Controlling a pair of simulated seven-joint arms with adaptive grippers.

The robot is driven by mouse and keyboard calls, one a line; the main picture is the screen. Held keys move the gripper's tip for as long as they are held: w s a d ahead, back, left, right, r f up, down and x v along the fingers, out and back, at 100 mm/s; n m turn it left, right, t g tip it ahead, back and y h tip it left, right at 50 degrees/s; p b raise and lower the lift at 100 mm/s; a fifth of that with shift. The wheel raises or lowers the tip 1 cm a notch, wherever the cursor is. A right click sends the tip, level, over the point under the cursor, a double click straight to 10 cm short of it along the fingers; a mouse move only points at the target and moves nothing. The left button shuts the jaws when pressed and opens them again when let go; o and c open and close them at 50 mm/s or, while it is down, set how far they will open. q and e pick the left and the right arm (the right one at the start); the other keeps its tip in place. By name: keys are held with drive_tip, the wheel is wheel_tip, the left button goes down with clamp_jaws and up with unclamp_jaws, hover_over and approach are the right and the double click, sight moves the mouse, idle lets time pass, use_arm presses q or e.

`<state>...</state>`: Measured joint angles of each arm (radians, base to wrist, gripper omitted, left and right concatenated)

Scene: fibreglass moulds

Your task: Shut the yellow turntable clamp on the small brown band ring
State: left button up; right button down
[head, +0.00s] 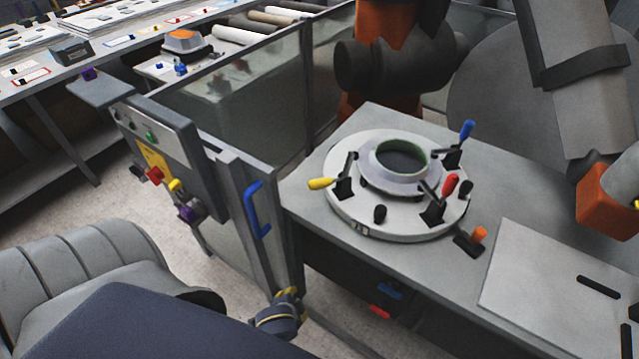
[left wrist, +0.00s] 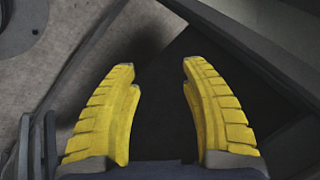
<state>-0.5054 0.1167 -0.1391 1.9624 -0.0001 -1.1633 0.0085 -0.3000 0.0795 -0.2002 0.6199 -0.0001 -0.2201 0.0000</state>
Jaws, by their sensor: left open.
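The yellow turntable clamp (head: 321,184) is on the left rim of the round turntable (head: 350,215). Its yellow handle lies low and points outward to the left, and its black arm stands up beside the ring. A ring (head: 378,168) with a pale grey flange and a dull green inner rim sits in the middle of the turntable; I cannot make out a brown band. My left gripper (head: 287,293) is low in the head view, left of and below the table, away from the clamp. In the left wrist view its yellow fingers (left wrist: 160,75) are apart with nothing between them.
Blue (head: 467,130) and red (head: 449,184) clamp handles stand on the turntable's right side. A grey panel with a blue handle (head: 256,208) stands between my left gripper and the turntable. An orange-handled piece (head: 479,235) and a white board (head: 550,285) lie on the table.

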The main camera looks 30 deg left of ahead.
use_arm(q)
drive_tip(key=w+a+r+t, duration=0.2)
drive_tip(key=w+r+t, duration=0.1)
drive_tip(key=r, duration=0.9)
drive_tip(key=n+t+h, duration=0.8)
drive_tip(key=t+h, duration=0.1)
drive_tip(key=t, duration=0.3)
approach(313, 190)
drive_tip(key=x, duration=0.8)
drive_tip(key=f+x, duration=0.1)
drive_tip(key=x, duration=0.3)
drive_tip(key=shift+w+a, duration=0.2)
drive_tip(key=shift+w, duration=0.3)
drive_tip(key=shift+c, duration=0.5)
clamp_jaws()
drive_tip(key=shift+r, duration=0.1)
